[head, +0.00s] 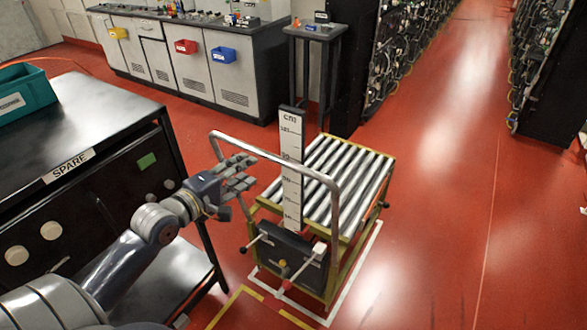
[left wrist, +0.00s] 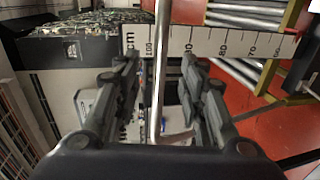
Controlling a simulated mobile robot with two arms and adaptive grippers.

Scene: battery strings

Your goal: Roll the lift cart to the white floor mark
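The lift cart (head: 345,185) has a yellow frame, a roller top, a bent grey handle bar (head: 275,157) and an upright cm scale (head: 291,180). A white floor mark (head: 363,270) shows as a line along the cart's right and near sides; the cart stands over or within it, and its far part is hidden. My left gripper (head: 238,172) is at the left part of the handle. In the left wrist view the handle bar (left wrist: 160,60) runs between the open fingers, with gaps visible on both sides. My right gripper is not in view.
A black SPARE cabinet (head: 90,105) with a teal bin (head: 22,93) stands close on the left. Yellow floor lines (head: 238,305) lie nearer me. A grey workbench (head: 190,60) and small stand (head: 315,30) are behind. Red floor right of the cart is free.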

